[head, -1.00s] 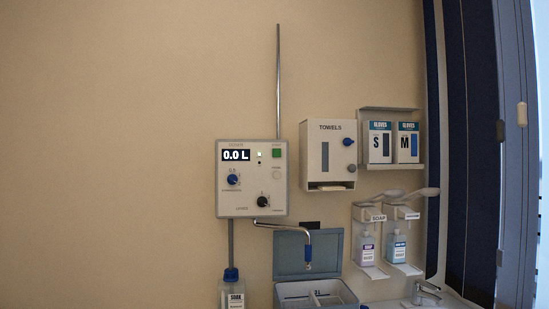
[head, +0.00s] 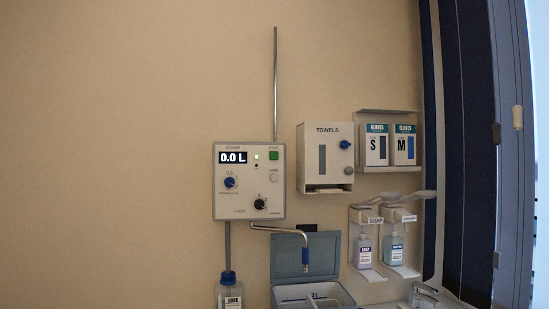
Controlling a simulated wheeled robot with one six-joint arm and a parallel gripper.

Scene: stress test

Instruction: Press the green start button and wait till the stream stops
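The green start button (head: 273,155) is at the upper right of a white wall-mounted dosing unit (head: 234,205). Its display (head: 232,157) reads 0.0 L, and a small light (head: 256,157) is lit beside it. A blue knob (head: 230,182), a black knob (head: 260,204) and a pale round button (head: 273,178) are also on the front. A bent metal spout (head: 290,231) with a blue tip reaches over an open grey-blue box (head: 305,258). I see no stream from it. My gripper is not in view.
A bottle labelled SOAK (head: 229,296) hangs below the unit. To the right are a towel dispenser (head: 313,141), glove boxes (head: 376,150) and soap dispensers (head: 364,245). A tap (head: 424,294) is at lower right, and dark curtains stand at the right. The wall at left is bare.

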